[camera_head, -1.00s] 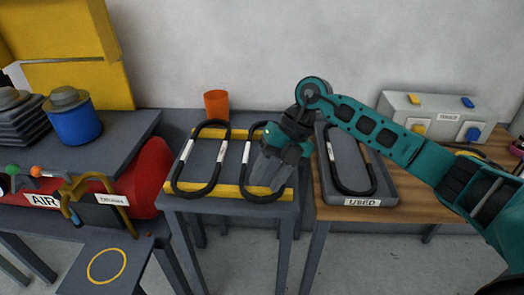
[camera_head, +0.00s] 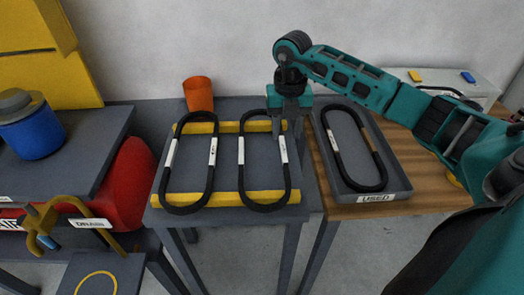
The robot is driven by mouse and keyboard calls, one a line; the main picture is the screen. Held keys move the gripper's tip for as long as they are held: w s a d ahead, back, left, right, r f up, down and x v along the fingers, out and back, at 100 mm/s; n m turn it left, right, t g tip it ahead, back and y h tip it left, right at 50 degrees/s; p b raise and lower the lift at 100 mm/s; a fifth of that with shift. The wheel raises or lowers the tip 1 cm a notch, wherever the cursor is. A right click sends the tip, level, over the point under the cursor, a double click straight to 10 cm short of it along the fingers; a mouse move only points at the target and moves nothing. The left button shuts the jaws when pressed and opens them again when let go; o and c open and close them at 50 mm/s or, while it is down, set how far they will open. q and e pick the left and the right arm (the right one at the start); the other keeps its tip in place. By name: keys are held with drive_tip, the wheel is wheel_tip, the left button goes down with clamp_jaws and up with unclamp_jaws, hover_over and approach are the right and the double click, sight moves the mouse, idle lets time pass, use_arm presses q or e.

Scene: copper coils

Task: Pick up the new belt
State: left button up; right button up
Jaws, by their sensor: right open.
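Two black belts with white labels lie side by side across yellow bars on the dark table: a left belt (camera_head: 167,163) and a right belt (camera_head: 241,163). A third black belt (camera_head: 336,157) lies in the grey tray (camera_head: 399,176) labelled USED. My right gripper (camera_head: 289,134) points down, open, at the right side of the right belt, above its far end. It hides a small part of that belt and the far bar. I cannot tell whether the fingers straddle or touch the belt. My left gripper is not in view.
An orange cup (camera_head: 198,95) stands behind the belts. The yellow front bar (camera_head: 228,199) and far bar (camera_head: 203,128) support them. A grey case (camera_head: 435,80) is at the back right. A blue canister (camera_head: 33,137) and red tank (camera_head: 128,183) are at left.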

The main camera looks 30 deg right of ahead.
sight(283, 148)
drive_tip(key=f, duration=0.5)
drive_tip(key=shift+w+f, duration=0.3)
clamp_jaws()
